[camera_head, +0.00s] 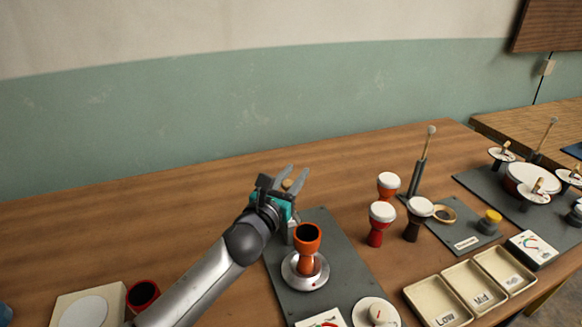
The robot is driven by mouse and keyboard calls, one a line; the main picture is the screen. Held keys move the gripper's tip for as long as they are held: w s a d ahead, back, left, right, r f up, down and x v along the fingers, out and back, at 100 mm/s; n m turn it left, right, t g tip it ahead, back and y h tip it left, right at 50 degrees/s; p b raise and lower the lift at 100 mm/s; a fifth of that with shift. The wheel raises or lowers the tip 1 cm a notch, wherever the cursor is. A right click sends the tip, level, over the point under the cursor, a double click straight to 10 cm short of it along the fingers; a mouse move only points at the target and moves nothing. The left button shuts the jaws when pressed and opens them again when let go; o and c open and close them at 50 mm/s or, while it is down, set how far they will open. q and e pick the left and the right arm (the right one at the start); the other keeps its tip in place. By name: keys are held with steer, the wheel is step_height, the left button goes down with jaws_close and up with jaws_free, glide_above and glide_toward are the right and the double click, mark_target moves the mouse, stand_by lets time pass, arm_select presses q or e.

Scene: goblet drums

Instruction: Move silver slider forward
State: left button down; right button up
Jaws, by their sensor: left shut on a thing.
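My left gripper (287,181) is over the far left edge of a dark grey panel (330,240). Its fingers are shut on a small tan knob (287,184), which shows between them. The gripper hides most of what is under the knob, and I cannot tell whether it belongs to the silver slider. In front of the gripper, an orange-red goblet drum shell (307,243) stands upright on a round silver base (305,277) on the panel. My right gripper is not in view.
Several goblet drums (381,221) stand right of the panel, near a mallet in a holder (419,175). Trays marked Low (409,293) and Mid (450,272) lie at the front right. A red cup-like shell (142,294) is at lower left. The table's back left is clear.

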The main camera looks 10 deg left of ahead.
arm_select(q)
steer(key=shift+s+d+f, duration=0.15)
steer(key=shift+d+f, duration=0.05)
steer(key=c, duration=1)
jaws_free()
steer(key=o, duration=0.3)
steer(key=shift+s+r, duration=0.1)
steer(key=shift+s, duration=0.05)
steer(key=shift+o, duration=0.6)
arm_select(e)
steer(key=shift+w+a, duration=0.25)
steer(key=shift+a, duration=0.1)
arm_select(q)
steer(key=shift+s+a, duration=0.2)
steer(key=shift+s, duration=0.2)
steer(key=s+a+p, duration=0.1)
steer(key=s+a, duration=0.1)
steer(key=s, duration=1.2)
steer(key=shift+a, duration=0.3)
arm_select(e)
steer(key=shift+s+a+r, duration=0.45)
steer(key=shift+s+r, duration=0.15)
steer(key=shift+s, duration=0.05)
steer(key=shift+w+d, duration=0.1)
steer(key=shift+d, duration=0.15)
